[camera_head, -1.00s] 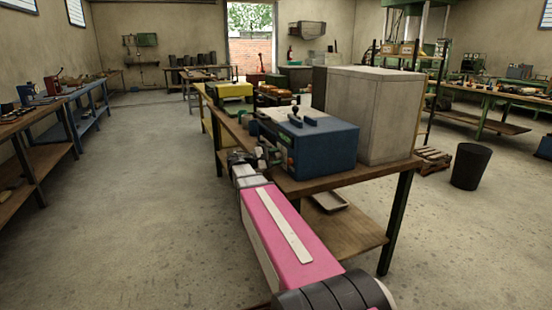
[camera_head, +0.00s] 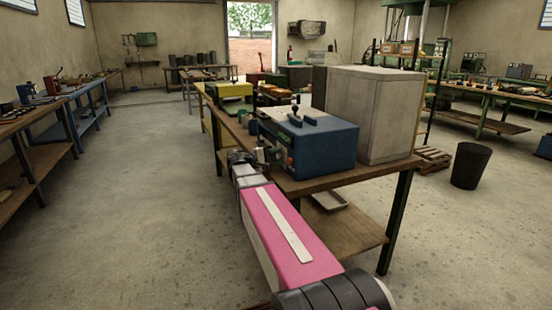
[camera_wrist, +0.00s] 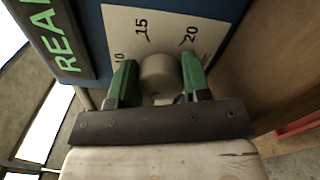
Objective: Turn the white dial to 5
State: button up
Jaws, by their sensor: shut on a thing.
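The white dial (camera_wrist: 159,74) is a pale round knob on the white scale plate (camera_wrist: 118,22) of the blue box (camera_head: 325,150). My gripper (camera_wrist: 158,64) has its green fingers on either side of the dial and is shut on it. The plate shows the numbers 10, 15 and 20 around the dial's far side. I cannot make out a pointer on the dial, and the lower part of the scale is hidden behind my gripper. In the head view, my gripper (camera_head: 262,154) is at the box's left face.
The blue box stands on a wooden workbench (camera_head: 345,176) in front of a large grey box (camera_head: 378,110). A yellow machine (camera_head: 235,90) is farther back on the bench. A green-lettered label (camera_wrist: 58,35) is beside the scale plate. The floor left of the bench is clear.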

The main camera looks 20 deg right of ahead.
jog(key=o, duration=0.9)
jog(key=shift+a, duration=0.15)
jog(key=a, duration=1)
jog(key=shift+s+a, duration=0.2)
jog(key=shift+a, duration=0.1)
